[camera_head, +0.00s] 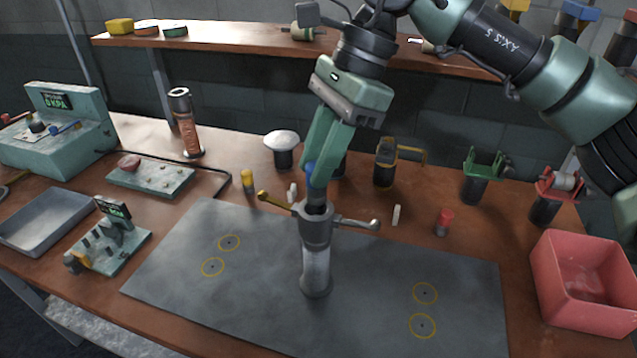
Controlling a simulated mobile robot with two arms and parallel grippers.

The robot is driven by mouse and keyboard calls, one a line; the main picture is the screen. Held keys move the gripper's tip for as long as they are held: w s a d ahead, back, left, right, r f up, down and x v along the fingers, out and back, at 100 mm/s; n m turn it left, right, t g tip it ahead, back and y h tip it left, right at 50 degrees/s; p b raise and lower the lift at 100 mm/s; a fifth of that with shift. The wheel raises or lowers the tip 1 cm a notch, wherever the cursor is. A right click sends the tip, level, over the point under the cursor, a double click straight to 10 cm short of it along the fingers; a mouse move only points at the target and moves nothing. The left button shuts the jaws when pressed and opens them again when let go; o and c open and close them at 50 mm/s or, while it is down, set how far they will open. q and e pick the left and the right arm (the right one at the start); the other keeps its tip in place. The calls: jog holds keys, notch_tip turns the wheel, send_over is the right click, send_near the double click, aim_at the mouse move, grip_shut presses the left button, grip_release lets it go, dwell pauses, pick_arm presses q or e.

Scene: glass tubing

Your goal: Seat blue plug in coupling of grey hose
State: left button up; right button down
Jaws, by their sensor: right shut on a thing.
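My right gripper (317,188) reaches down from above, its fingers shut on the blue plug (310,170). Only a small blue patch of the plug shows at the left of the fingers; the rest is hidden. Straight below is the metal coupling (315,232), upright on a short grey hose (316,270) standing on the grey mat. The coupling has a yellow lever (275,200) out to the left and a grey lever (358,223) out to the right. The fingertips are at the coupling's dark mouth; I cannot tell whether the plug is inside it. My left gripper is not in view.
The grey mat (180,255) is clear around the hose, with yellow circles on it. Behind stand a white-topped knob (282,140), a yellow-handled fitting (385,165) and a red-capped piece (444,222). A red bin (555,305) is right, a grey tray (45,238) left.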

notch_tip(320, 180, down, 4)
jog(key=shift+f, duration=0.2)
jog(key=shift+f, duration=0.1)
jog(key=c, duration=1.2)
grip_release()
jog(key=shift+o, duration=0.2)
jog(key=shift+w+r, duration=0.1)
jog(key=shift+r, duration=0.3)
jog(key=v, duration=1.1)
jog(key=shift+r, duration=0.25)
